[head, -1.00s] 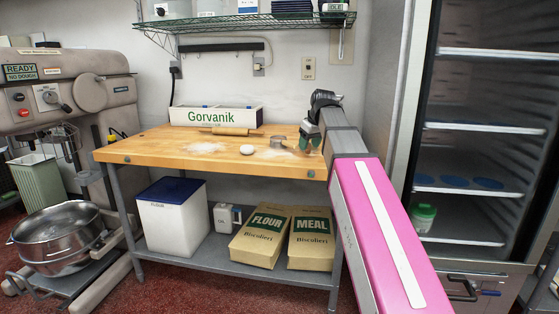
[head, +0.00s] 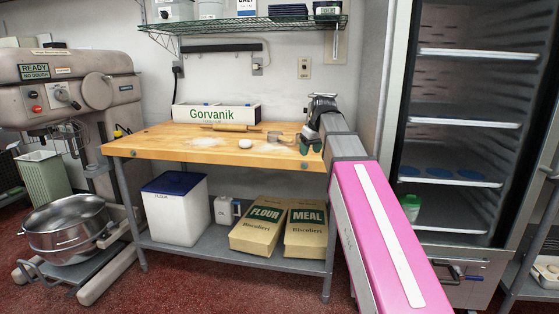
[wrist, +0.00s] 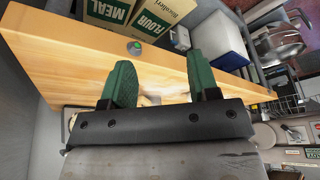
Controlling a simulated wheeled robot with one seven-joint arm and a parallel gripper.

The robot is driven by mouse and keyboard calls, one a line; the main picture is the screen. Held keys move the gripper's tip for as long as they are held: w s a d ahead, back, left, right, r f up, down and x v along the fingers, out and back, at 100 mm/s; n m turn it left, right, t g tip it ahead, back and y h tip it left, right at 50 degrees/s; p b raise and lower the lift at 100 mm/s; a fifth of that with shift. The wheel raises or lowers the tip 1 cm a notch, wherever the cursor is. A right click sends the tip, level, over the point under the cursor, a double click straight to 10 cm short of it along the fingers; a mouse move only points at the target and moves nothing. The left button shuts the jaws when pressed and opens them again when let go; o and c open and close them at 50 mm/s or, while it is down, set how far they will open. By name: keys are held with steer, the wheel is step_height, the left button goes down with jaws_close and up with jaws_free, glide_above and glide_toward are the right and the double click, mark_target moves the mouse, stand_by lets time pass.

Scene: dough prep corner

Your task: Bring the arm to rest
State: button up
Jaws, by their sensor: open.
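My gripper (head: 311,146) is at the right end of the wooden worktable (head: 150,141), its green fingers pointing down near the table's front edge. In the wrist view my gripper (wrist: 157,84) shows two green fingers spread apart with nothing gripped between them. My pink and grey arm reaches in from the lower right of the head view. Whether the fingertips touch the table cannot be told.
A dough ball (head: 245,144), a metal ring-like tool (head: 274,137) and a rolling pin (head: 230,128) lie on the table. A white Gorvanik box (head: 215,114) stands behind them. An open-fronted fridge (head: 460,120) stands right, a mixer (head: 75,90) left. Red floor is free in front.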

steer(key=s+d+f+m+g+h, duration=0.1)
steer(key=s+d+f+m, duration=0.15)
steer(key=f, duration=0.85)
steer(key=s+d+f+m+g, duration=0.1)
steer(key=s+f, duration=0.3)
steer(key=f, duration=0.8)
steer(key=s+d+f+m, duration=0.1)
steer(key=s+d+f, duration=0.1)
steer(key=s+f, duration=0.4)
steer(key=s+d+f+m+g+h, duration=0.1)
steer(key=s+d+f+m, duration=0.1)
steer(key=s+f, duration=0.5)
step_height(320, 180, down, 6)
steer(key=shift+s+f, duration=0.1)
steer(key=shift+s, duration=0.1)
